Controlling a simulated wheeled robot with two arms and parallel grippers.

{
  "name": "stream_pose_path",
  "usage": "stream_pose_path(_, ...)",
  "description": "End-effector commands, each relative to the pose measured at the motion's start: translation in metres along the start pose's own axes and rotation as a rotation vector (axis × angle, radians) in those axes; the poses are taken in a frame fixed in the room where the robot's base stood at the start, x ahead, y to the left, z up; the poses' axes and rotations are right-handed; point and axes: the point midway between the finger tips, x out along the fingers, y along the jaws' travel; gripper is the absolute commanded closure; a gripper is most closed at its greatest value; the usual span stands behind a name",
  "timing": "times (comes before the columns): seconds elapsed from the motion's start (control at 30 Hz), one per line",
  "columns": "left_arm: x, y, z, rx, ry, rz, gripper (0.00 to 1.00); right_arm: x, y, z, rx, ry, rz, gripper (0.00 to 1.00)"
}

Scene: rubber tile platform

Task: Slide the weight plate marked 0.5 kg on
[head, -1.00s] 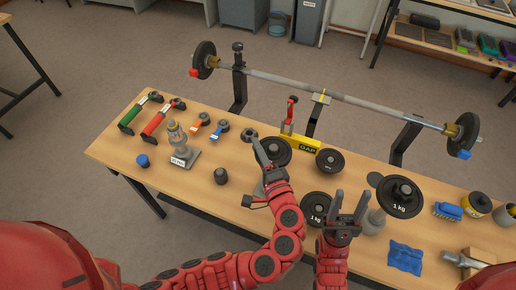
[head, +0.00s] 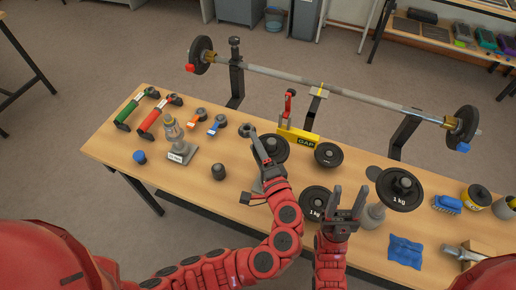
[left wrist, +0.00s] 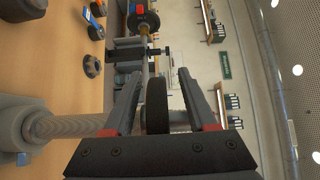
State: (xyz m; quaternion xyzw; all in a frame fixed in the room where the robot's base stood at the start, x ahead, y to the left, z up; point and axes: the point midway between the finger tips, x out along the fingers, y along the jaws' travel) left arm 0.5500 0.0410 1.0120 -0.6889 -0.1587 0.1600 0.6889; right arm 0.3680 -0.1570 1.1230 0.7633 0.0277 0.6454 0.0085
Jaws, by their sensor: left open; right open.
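My left gripper (head: 266,152) is open beside a black plate (head: 274,149) on the bench. In the left wrist view a black disc (left wrist: 157,105) stands edge-on between the two open fingers; I cannot tell whether they touch it. A smaller black plate (head: 328,154) lies to its right. Two plates read 1 kg: one lower down (head: 315,203) and one on a grey stand (head: 400,190). I cannot read 0.5 kg on any plate. The barbell (head: 280,76) rests on black uprights, with a plate near each end (head: 202,56). My right gripper (head: 346,205) is open and empty.
A yellow GAP block with a red-handled clamp (head: 298,136) stands behind the plates. Green and red handled tools (head: 150,115), a grey stand (head: 176,148) and small knobs fill the left side. A blue brush (head: 447,204) and cloth (head: 405,251) lie right.

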Motion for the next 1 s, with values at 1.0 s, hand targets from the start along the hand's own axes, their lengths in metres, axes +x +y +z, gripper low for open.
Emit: stream_pose_path(1.0, -0.173, 0.0, 0.0, -0.001, 0.001, -0.002, 0.43, -0.04, -0.002, 0.007, 0.0, 0.0, 0.0, 0.5)
